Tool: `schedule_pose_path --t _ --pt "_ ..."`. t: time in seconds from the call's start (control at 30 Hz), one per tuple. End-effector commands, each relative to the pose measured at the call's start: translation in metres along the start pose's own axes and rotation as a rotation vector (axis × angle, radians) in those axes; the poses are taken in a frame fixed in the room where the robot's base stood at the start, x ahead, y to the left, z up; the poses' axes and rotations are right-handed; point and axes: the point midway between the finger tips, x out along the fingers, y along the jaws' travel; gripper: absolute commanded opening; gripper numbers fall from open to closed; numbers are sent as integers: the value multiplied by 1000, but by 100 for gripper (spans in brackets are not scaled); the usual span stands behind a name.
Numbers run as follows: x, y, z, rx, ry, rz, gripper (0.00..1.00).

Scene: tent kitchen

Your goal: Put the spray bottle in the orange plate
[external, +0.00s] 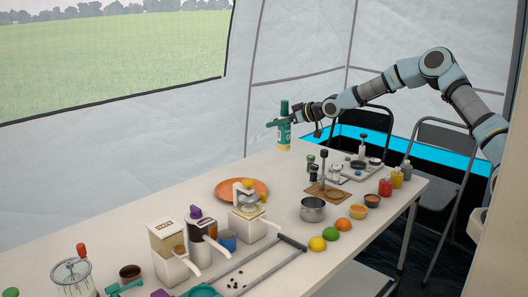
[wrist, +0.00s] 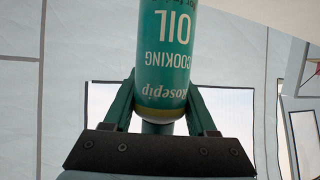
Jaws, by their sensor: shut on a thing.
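The spray bottle (external: 284,126) is a green and white can with a dark green top, held upright in the air above the far edge of the table. My gripper (external: 275,122) is shut on it. In the wrist view the bottle (wrist: 166,55) fills the space between the two green fingers, and its label reads "COOKING OIL", upside down. Its upper part in that picture is cut off by the frame. The orange plate (external: 225,189) lies on the table to the left of and below the bottle.
White and grey appliances (external: 168,240) stand in front of the plate, and a metal pot (external: 313,209) is to its right. Fruit, sauce bottles (external: 397,177) and a wooden board (external: 325,191) fill the right part of the table (external: 105,252). The tent wall is behind.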

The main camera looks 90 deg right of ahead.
Motion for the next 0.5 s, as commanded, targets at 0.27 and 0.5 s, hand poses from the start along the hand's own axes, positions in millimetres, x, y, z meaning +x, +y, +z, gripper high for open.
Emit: schedule_pose_path --t 0.27,0.5 --pt "18 -86 -19 -49 -2 -128 0" --pt "29 -160 -28 -96 0 -237 0"
